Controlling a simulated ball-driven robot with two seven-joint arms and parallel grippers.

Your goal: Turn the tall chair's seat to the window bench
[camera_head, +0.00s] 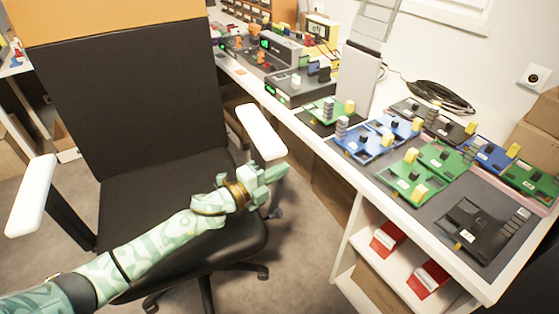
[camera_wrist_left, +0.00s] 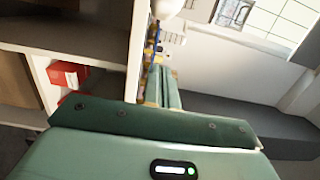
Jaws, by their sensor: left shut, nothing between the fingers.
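The tall chair has a black backrest with an orange top (camera_head: 120,85), a black seat (camera_head: 165,190) and white armrests. Its backrest stands at the far side and its seat opens towards me. The bench (camera_head: 355,175) runs along the wall on the right, below a window edge. My left gripper (camera_head: 279,173) is shut and empty, just below the chair's right-hand armrest (camera_head: 261,131) in the picture and over the seat's right edge. Whether it touches the chair cannot be told. In the left wrist view its fingers (camera_wrist_left: 161,88) are close together. My right gripper is not in view.
Green, blue and black circuit boards (camera_head: 435,158) cover the bench top. Red boxes (camera_head: 388,238) sit on a white shelf below. Cables (camera_head: 440,97) and cardboard boxes (camera_head: 540,125) lie by the wall. Grey floor (camera_head: 300,255) is clear between chair and bench.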

